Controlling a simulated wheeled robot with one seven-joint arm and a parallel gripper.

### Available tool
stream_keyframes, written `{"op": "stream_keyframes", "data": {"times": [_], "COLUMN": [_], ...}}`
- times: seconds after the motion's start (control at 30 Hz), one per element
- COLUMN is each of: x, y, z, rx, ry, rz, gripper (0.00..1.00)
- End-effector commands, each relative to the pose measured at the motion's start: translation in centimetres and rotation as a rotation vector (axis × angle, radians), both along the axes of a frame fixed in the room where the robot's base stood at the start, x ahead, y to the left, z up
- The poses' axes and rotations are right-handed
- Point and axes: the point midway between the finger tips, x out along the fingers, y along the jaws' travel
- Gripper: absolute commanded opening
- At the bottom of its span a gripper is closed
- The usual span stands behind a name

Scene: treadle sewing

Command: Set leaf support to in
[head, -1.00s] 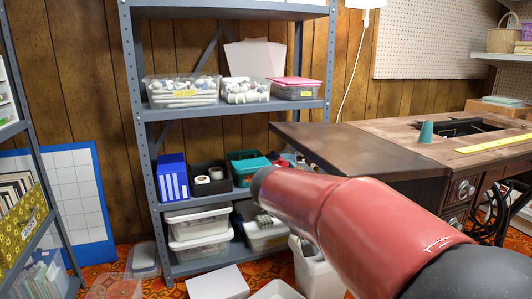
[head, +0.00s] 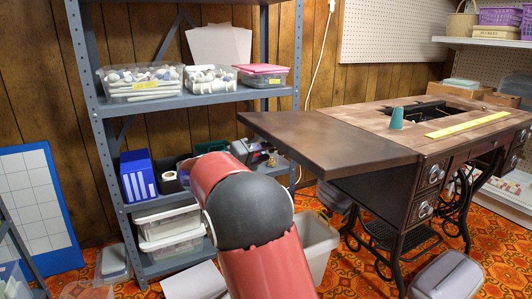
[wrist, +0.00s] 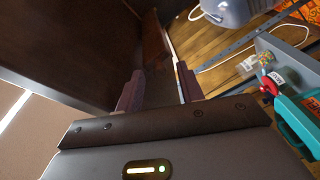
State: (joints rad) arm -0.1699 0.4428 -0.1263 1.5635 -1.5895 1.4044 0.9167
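The sewing table's brown leaf (head: 330,142) is raised level, out to the left of the tabletop, in the head view. Its support is not visible there. In the wrist view a dark brown wooden surface (wrist: 60,40) fills the upper left. A narrow reddish-brown wooden piece (wrist: 156,50) stands beyond the fingers; I cannot tell for sure whether it is the leaf support. My gripper (wrist: 160,92) is open, its two fingers apart on either side of this piece's line. I see no clear contact. In the head view my arm hides the fingers.
A grey metal shelf (head: 84,130) with bins stands left of the leaf. A white bin (head: 318,245) sits on the floor below the leaf.

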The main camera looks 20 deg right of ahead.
Motion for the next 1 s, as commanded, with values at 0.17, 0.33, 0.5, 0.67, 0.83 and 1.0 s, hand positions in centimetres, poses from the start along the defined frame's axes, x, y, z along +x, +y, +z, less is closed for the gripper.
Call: {"op": "stream_keyframes", "data": {"times": [0.17, 0.33, 0.5, 0.67, 0.83, 1.0], "x": [0.25, 0.29, 0.28, 0.27, 0.27, 0.34], "y": [-1.26, -1.35, -1.34, -1.33, -1.32, -1.42], "z": [0.02, 0.02, 0.03, 0.01, 0.00, -0.01], "rx": [0.000, -0.001, 0.000, 0.001, 0.001, 0.000], "ry": [0.001, 0.001, 0.001, 0.001, 0.001, 0.001], "rz": [0.000, 0.001, 0.000, 0.000, 0.000, 0.001], "gripper": [0.38, 0.38, 0.27, 0.06, 0.00, 0.00]}}
